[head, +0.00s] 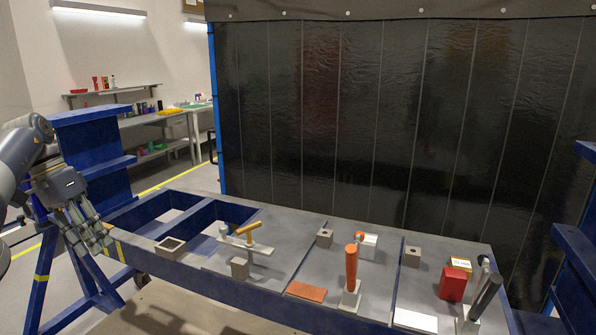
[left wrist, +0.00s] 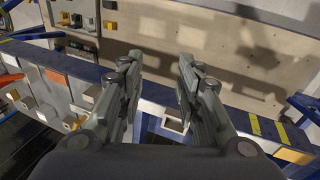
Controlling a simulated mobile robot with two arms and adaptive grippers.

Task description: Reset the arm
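The long grey bench top with a blue frame carries several jig stations. At the left station a flat grey arm with an orange-yellow handle (head: 248,229) lies near level on a post. At the middle station an orange lever (head: 351,268) stands upright on a light base. At the right station a dark-handled lever (head: 486,297) leans to the right. The pictures do not tell which one is the task's arm. My left gripper (head: 92,238) is at the bench's left end, apart from all of these. In the left wrist view its fingers (left wrist: 156,66) are spread and empty.
Small grey blocks (head: 239,267), an open square socket (head: 171,246), an orange plate (head: 306,291), a white plate (head: 415,320) and a red block (head: 452,284) are on the bench. A dark curtain (head: 400,120) closes off the back. Blue-framed openings (head: 205,218) are at the bench's left.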

